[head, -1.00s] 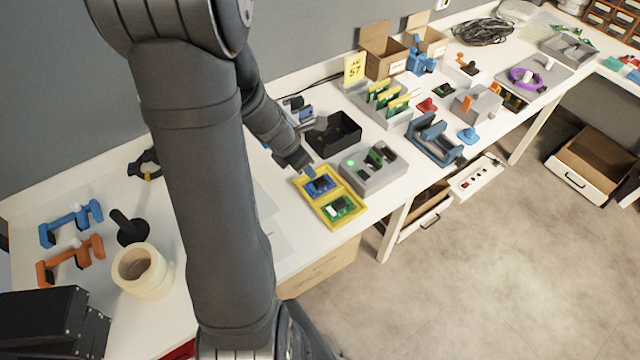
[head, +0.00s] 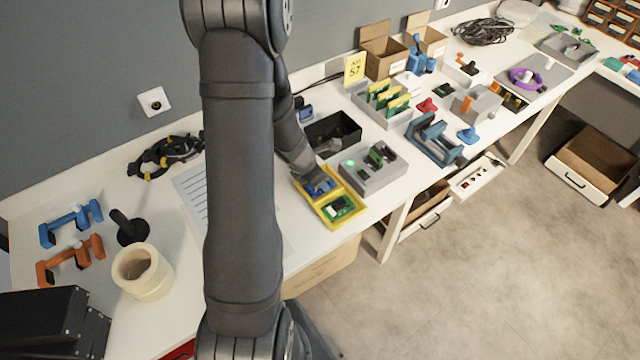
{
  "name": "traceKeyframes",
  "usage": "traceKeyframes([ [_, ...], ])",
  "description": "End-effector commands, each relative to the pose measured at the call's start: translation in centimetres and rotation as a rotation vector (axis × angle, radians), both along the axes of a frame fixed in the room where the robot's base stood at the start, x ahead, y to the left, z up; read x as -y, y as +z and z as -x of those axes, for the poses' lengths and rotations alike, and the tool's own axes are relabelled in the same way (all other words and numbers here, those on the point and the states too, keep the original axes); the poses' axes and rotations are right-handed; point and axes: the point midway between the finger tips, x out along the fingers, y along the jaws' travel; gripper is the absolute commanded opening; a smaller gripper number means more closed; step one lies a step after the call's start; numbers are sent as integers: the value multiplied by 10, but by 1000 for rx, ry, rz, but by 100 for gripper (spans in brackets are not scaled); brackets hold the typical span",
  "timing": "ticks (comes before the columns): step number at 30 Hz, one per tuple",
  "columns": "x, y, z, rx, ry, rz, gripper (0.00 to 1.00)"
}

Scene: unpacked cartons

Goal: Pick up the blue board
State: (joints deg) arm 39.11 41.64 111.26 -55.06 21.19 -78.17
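The blue board (head: 321,187) lies in the rear compartment of the yellow tray (head: 357,209) on the white bench. A green board (head: 338,208) lies in the front compartment. My gripper (head: 318,184) points down at the blue board from the upper left, right over it, and covers part of it. The fingertips are too small and too hidden to tell whether they are apart, or whether they touch the board.
A grey fixture (head: 375,178) with a green light stands close right of the tray. A black open box (head: 334,130) stands behind it. A grey rack (head: 385,103) of yellow-edged boards is farther back.

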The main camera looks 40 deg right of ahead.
Motion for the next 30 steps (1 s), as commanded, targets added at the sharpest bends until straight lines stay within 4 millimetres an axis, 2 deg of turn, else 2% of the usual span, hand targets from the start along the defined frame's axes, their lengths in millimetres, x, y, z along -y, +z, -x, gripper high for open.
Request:
traceKeyframes([
  [7, 1, -1, 0, 1, 0, 1, 44],
  [8, 1, -1, 0, 0, 0, 1, 40],
  [14, 1, -1, 0, 0, 0, 1, 0],
  [25, 1, 1, 0, 1, -1, 1, 0],
  [30, 1, 12, -1, 2, -2, 3, 0],
])
